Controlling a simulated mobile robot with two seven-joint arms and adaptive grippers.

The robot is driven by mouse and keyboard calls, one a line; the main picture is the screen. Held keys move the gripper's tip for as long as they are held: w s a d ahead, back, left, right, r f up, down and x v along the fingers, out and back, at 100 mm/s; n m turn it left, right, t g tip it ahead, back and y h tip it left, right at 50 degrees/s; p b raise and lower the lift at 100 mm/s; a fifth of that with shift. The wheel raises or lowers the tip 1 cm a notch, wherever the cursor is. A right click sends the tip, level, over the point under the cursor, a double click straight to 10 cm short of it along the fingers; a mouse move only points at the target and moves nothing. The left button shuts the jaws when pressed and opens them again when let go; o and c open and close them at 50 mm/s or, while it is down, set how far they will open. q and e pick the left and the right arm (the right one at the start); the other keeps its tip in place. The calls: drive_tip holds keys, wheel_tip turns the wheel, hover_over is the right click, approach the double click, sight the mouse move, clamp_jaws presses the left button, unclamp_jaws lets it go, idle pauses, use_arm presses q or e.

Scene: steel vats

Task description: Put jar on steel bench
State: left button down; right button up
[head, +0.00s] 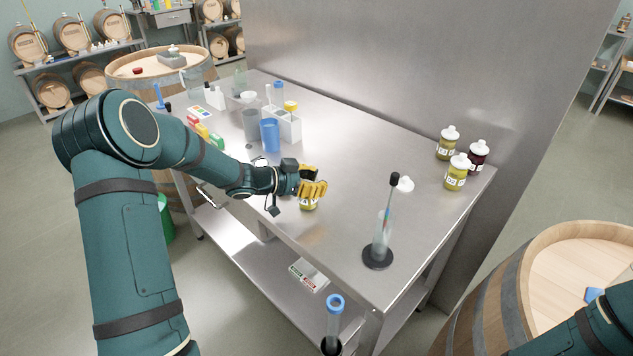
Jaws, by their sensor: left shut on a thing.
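The steel bench (345,185) stands in the middle of the head view, with a tall steel panel along its back. My left gripper (313,189) is over the bench near its front edge, yellow fingers shut on a small jar (308,204). Only the lower part of this jar shows, with olive contents and a pale label; the fingers hide its top. I cannot tell whether its base touches the bench top. Part of my right arm shows at the lower right, but its gripper is out of view.
Several white-capped jars (456,173) stand at the bench's right rear. A cylinder on a black base (378,255) stands at the front right. A white rack (284,124) and blue cup (270,136) stand at the left. A barrel (515,285) is at the lower right. The bench centre is clear.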

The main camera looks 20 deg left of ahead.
use_arm(q)
drive_tip(key=shift+c, duration=1)
unclamp_jaws()
drive_tip(key=shift+f, duration=0.15)
drive_tip(key=shift+r, duration=0.25)
drive_tip(key=p+v, duration=0.2)
drive_tip(key=v, duration=1)
drive_tip(key=shift+s+f, duration=0.1)
drive_tip(key=shift+f, duration=0.05)
